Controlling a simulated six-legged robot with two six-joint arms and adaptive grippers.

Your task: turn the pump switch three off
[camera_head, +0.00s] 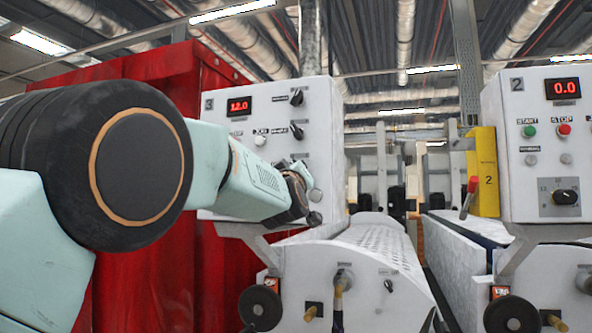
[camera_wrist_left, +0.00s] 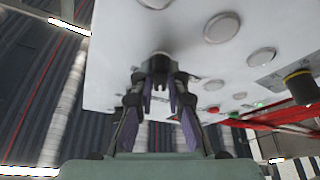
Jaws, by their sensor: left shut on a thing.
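The panel marked 3 (camera_head: 325,115) stands mid-view, its red display (camera_head: 239,105) reading 12.0. Two black rotary switches, an upper one (camera_head: 296,97) and a lower one (camera_head: 297,131), sit on its right side. Their labels are too small to read. My left arm reaches across the panel, and my left gripper (camera_head: 303,190) is at its lower right. In the left wrist view my left gripper (camera_wrist_left: 158,88) is shut on a small switch at the panel face. My right gripper is not in view.
A panel marked 2 (camera_head: 520,110) with display 0.0 stands at the right. A red-handled lever (camera_head: 470,190) is beside it. Coater machines (camera_head: 350,265) are below. In the wrist view, round buttons (camera_wrist_left: 221,27) and a black knob (camera_wrist_left: 301,86) are near the gripper.

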